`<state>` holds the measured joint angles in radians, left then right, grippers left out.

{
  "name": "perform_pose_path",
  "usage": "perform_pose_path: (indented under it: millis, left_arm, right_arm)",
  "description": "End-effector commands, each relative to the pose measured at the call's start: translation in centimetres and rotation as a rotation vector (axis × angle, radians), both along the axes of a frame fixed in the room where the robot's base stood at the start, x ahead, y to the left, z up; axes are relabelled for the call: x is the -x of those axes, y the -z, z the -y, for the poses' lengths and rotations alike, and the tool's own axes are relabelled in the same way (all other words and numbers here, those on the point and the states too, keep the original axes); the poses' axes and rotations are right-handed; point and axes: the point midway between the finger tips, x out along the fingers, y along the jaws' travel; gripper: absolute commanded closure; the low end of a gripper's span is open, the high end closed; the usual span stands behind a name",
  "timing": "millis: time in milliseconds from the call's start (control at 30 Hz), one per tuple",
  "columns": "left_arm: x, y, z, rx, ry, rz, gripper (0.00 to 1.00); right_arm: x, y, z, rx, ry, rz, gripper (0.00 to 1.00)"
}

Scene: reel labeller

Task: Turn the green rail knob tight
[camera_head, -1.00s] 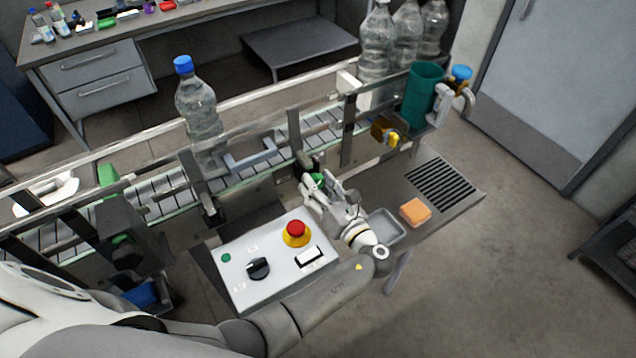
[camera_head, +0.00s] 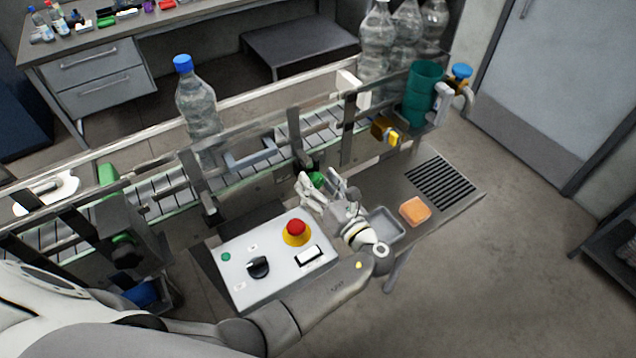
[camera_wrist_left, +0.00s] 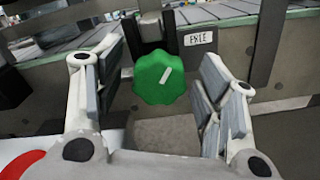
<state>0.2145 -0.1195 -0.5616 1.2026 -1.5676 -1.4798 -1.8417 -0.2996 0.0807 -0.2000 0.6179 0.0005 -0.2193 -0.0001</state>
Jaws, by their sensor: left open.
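The green rail knob (camera_wrist_left: 157,82) is on the front of the conveyor rail, with a white pointer mark and a small label reading "FREE" (camera_wrist_left: 198,39) beside it. In the head view the knob (camera_head: 316,179) shows just beyond my left gripper's fingers. My left gripper (camera_head: 324,185) is open and faces the knob. In the left wrist view the gripper's fingers (camera_wrist_left: 158,95) stand to the left and right of the knob, apart from it. My right gripper is not in view.
A control box (camera_head: 225,277) with a red button (camera_head: 296,228) stands left of the gripper. An orange sponge (camera_head: 415,210) and a grey tray (camera_head: 386,226) lie to the right. A bottle (camera_head: 199,108) stands on the conveyor.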

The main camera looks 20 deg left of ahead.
Motion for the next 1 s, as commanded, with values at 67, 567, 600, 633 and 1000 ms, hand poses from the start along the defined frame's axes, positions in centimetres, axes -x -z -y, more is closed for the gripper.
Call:
perform_pose_path:
  millis: [67, 567, 600, 633, 1000]
  left_arm:
    - [0.0, -0.7, 0.0, 0.002, 0.0, 0.002, 0.37]
    - [-0.1, -8.4, 0.0, 0.001, 0.0, 0.003, 0.37]
    - [-0.1, -8.8, 0.0, 0.002, 0.0, 0.004, 0.37]
    - [-0.1, -9.1, 0.0, 0.001, 0.0, 0.003, 0.37]
    - [0.0, -9.8, 0.0, -0.001, 0.0, 0.001, 0.37]
  right_arm:
    - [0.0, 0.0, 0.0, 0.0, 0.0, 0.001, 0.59]
    - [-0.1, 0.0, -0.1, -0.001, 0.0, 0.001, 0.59]
    - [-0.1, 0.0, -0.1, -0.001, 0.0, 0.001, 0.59]
    - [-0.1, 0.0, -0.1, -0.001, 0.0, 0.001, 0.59]
    - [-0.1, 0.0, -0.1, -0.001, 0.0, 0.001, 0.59]
